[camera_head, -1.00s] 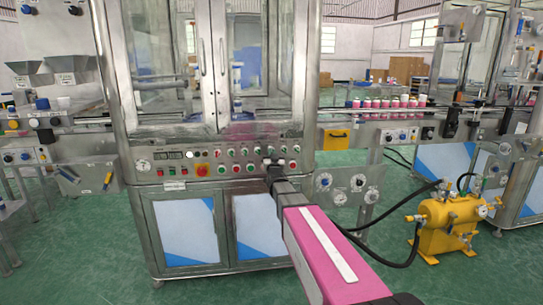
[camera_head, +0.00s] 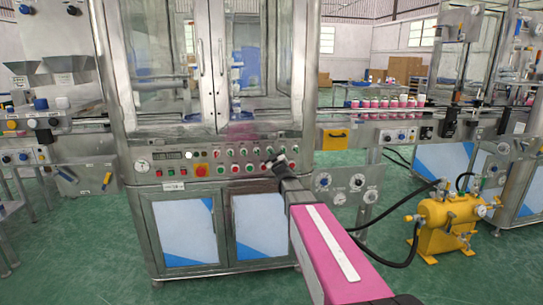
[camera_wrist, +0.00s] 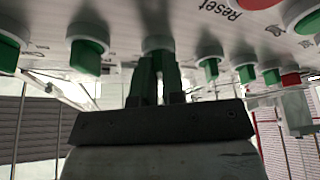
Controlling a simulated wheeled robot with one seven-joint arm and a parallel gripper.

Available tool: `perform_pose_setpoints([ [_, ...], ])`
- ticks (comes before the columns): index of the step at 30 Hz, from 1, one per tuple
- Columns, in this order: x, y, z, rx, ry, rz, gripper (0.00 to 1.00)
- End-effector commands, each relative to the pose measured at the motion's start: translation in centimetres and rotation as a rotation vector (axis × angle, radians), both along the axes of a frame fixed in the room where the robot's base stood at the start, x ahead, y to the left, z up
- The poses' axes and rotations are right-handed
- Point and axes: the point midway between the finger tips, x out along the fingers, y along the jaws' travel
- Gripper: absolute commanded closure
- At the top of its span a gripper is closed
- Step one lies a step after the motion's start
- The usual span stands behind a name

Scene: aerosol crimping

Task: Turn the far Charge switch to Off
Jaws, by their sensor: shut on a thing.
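The control panel (camera_head: 215,171) runs across the front of the steel crimping machine, with rows of small knobs and coloured buttons. My gripper (camera_head: 280,163) is at the right part of this panel, tilted, and hides the controls behind it. In the wrist view my gripper's fingers (camera_wrist: 157,78) are shut on a switch (camera_wrist: 157,44) with a pale round collar. The fingers cover most of its handle. Its label is hidden, so I cannot read that it is a Charge switch or which way it points. Green-handled switches (camera_wrist: 88,50) stand close on both sides.
A red button (camera_wrist: 258,4) near the word "Reset" lies above right of the fingers. A lower gauge panel (camera_head: 347,186) juts out right of the machine. A yellow tank (camera_head: 450,222) with black hoses stands on the floor at right.

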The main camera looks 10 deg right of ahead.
Motion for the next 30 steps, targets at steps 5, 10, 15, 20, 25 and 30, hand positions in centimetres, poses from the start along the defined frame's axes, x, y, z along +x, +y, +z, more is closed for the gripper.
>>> perform_pose_setpoints([
  [5, -0.04, 0.02, -0.03, -0.014, 0.001, -0.001, 1.0],
  [10, -0.04, 0.03, -0.03, -0.015, 0.0, -0.001, 1.0],
  [15, -0.04, 0.02, -0.02, -0.015, 0.0, -0.001, 0.71],
  [20, -0.02, 0.02, -0.01, -0.013, 0.001, 0.0, 0.65],
  [25, -0.09, -0.01, -0.02, -0.012, 0.0, 0.0, 0.65],
  [30, -0.96, -0.17, -0.27, -0.012, 0.001, -0.001, 0.65],
])
